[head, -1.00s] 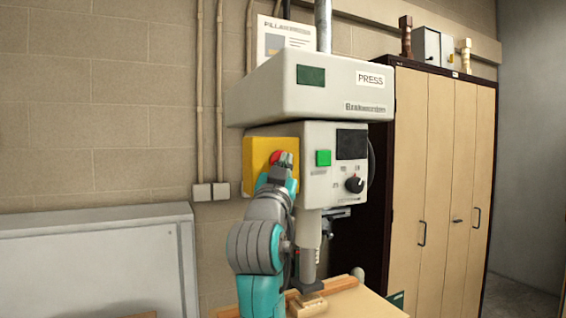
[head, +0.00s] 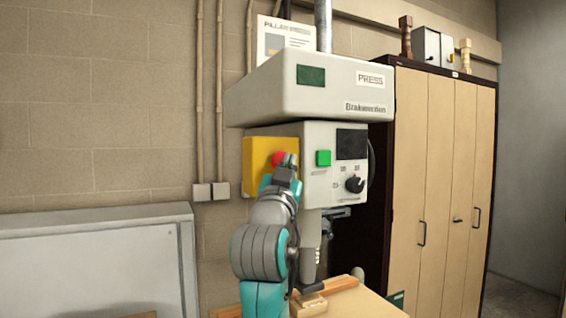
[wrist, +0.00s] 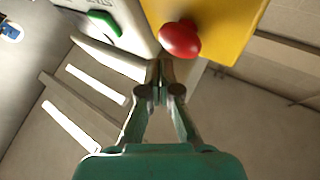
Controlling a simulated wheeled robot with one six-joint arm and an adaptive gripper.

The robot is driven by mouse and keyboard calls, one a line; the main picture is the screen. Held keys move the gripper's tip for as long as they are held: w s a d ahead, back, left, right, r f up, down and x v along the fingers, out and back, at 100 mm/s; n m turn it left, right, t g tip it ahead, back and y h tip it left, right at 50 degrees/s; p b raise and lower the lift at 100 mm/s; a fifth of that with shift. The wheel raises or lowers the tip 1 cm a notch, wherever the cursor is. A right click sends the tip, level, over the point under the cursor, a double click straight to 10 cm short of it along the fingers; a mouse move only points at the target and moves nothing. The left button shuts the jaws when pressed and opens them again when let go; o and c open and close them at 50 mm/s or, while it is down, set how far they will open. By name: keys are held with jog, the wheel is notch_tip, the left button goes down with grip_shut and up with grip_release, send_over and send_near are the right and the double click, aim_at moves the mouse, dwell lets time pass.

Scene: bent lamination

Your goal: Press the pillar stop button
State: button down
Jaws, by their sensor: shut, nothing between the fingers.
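The red stop button (head: 278,158) is a round mushroom head on a yellow panel (head: 257,170) on the left of the press's control head. It shows whole in the wrist view, as a red button (wrist: 180,39) on the yellow panel (wrist: 222,22). My gripper (head: 290,160) is shut and empty, in front of the press. In the head view its tip covers the button's right edge. In the wrist view my gripper (wrist: 160,66) has its closed tips just below and left of the button. I cannot tell whether they touch it.
A green button (head: 323,158), a black screen (head: 352,144) and a black knob (head: 355,184) sit right of the panel. The press's grey upper housing (head: 310,90) overhangs them. A wooden cabinet (head: 440,170) stands at right, a workbench (head: 350,303) below.

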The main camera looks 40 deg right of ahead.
jog(key=shift+s+a, duration=0.2)
jog(key=shift+s, duration=0.6)
jog(key=shift+s+a, duration=0.25)
jog(key=shift+s, duration=0.55)
jog(key=shift+s+a, duration=0.2)
jog(key=shift+s, duration=0.6)
